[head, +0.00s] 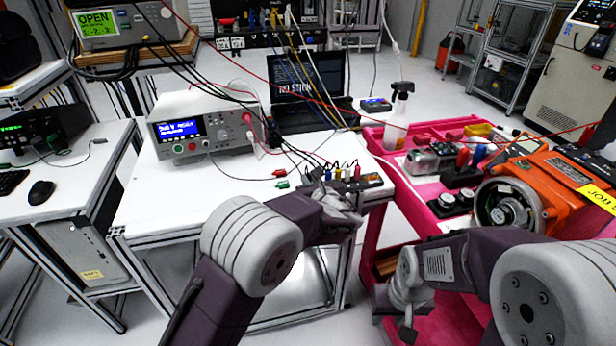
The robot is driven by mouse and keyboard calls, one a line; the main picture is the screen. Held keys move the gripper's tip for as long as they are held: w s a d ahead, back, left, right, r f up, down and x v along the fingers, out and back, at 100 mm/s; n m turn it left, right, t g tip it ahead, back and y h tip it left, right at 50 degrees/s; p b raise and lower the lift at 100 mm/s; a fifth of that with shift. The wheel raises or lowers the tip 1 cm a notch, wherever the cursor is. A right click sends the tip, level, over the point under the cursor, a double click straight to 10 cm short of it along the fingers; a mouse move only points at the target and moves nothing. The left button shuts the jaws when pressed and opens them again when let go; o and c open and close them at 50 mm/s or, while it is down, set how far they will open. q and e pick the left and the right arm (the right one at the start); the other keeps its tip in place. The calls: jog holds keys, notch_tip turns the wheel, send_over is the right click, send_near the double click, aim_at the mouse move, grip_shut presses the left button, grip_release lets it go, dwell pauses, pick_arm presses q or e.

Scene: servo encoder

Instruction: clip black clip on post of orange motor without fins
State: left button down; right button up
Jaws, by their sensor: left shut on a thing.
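The orange motor (568,180) lies on the pink cart at the right, with a round open end (508,207) toward me and a yellow label on its side. I cannot make out its post. My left gripper (348,204) is at the front right edge of the white table, just in front of a row of coloured clips (328,174). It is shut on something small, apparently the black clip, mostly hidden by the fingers. My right gripper (407,322) hangs low over the front of the pink cart, apart from the motor; its fingers are too unclear to judge.
A grey test instrument (205,125) and a laptop (312,85) stand on the white table (165,190), with cables hanging across.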

pick_arm(q)
jog(key=shift+r, duration=0.15)
dwell(0.3)
jog(key=shift+r+p, duration=2.05)
jog(key=shift+r, duration=0.35)
